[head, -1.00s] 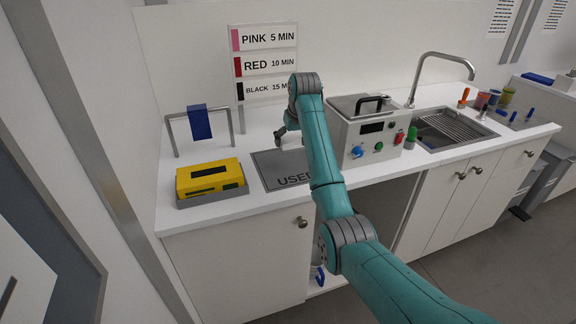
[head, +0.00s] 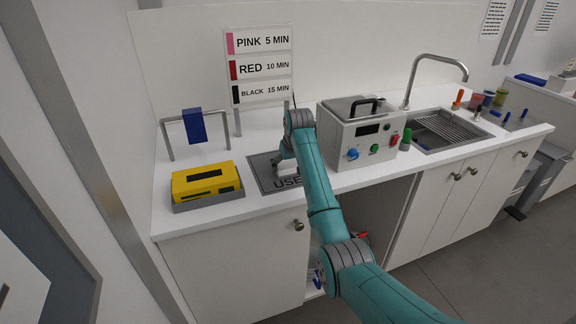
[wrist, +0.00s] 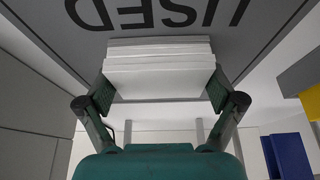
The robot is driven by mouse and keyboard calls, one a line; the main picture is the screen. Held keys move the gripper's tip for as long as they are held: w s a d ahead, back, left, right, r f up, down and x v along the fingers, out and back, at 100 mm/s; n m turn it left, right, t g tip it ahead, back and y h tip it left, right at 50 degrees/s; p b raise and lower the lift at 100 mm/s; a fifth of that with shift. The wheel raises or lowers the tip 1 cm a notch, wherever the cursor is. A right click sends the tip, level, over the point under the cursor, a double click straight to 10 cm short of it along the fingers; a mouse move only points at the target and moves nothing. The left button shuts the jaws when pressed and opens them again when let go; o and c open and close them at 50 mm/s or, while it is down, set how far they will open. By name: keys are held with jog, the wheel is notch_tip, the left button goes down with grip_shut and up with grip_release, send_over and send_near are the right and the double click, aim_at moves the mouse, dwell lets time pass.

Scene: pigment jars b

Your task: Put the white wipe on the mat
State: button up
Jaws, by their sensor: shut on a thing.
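The white wipe is a folded, layered white stack (wrist: 160,70) between the two fingers of my gripper (wrist: 160,92) in the wrist view. My gripper is shut on it from both sides. The grey mat marked USED (head: 262,168) lies on the counter, between the yellow box and the grey machine. In the wrist view the mat (wrist: 238,58) fills the area behind the wipe, with its lettering upside down. In the head view my gripper (head: 280,161) is low over the mat, and my arm hides part of both. I cannot tell whether the wipe touches the mat.
A yellow box (head: 205,178) in a grey tray stands left of the mat. A blue cloth (head: 194,126) hangs on a metal rail behind it. A grey machine (head: 345,150) with knobs stands close on the right. A timing sign (head: 262,66) stands behind.

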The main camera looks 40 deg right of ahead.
jog(key=o, duration=0.8)
jog(key=shift+f, duration=0.1)
jog(key=shift+c, duration=0.2)
jog(key=v, duration=1.2)
